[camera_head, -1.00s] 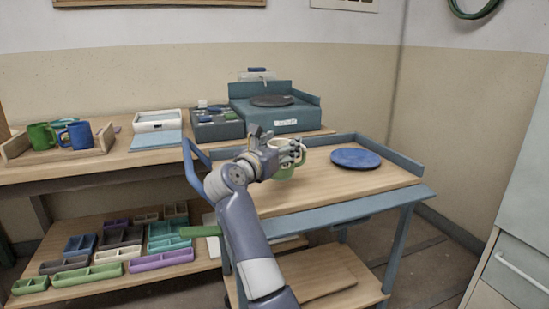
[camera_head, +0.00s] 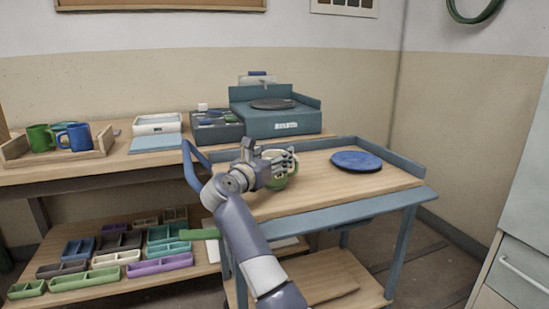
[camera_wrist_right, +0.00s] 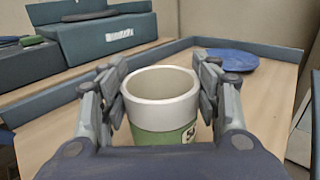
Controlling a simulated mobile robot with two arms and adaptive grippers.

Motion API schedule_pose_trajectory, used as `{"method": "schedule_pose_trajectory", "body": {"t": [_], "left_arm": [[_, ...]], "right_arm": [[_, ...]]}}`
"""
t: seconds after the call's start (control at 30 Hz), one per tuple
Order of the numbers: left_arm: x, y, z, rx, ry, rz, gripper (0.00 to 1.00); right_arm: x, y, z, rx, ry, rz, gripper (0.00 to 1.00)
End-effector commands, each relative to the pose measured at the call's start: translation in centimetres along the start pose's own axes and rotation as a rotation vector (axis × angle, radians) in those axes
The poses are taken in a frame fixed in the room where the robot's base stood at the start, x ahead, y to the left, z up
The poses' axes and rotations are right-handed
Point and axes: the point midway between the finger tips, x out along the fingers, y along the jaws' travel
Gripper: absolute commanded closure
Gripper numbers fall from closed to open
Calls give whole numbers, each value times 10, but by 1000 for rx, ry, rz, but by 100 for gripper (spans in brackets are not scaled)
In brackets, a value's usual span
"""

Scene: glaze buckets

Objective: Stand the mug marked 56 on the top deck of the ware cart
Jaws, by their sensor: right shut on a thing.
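A green mug with a cream upper band (camera_wrist_right: 162,105) is between the fingers of my right gripper (camera_wrist_right: 162,90). In the right wrist view it is upright and empty, with part of a dark marking on a pale label; the full number is cut off. In the head view the mug (camera_head: 281,178) is mostly behind my right gripper (camera_head: 275,168), over the top deck of the ware cart (camera_head: 320,190). My right gripper is shut on the mug. I cannot tell whether the mug's base touches the deck. My left gripper is not in view.
A round blue disc (camera_head: 356,161) lies at the deck's right rear. Raised blue edges border the deck. A bench behind holds a wooden tray (camera_head: 100,143) with green and blue mugs, and a teal wheel unit (camera_head: 275,120). The deck's right front is clear.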

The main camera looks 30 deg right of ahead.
Motion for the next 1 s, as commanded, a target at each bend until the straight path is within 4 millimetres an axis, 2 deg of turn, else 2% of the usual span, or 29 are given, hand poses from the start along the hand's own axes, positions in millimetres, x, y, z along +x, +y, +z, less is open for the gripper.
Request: {"method": "schedule_pose_trajectory", "body": {"t": [0.37, 0.4, 0.47, 0.5, 0.9, 1.0], "left_arm": [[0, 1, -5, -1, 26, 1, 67], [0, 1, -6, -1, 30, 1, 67], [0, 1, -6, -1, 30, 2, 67], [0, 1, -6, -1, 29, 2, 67], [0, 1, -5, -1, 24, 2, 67], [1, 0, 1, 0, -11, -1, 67]], "right_arm": [[0, 0, -1, 1, -2, 1, 92], [0, 0, -2, 0, 0, 0, 38], [0, 0, -2, 0, 0, 0, 24], [0, 0, -2, 0, 0, 0, 22], [0, 0, -1, 0, -1, 0, 22], [-4, 1, 1, 0, 0, 2, 22]]}}
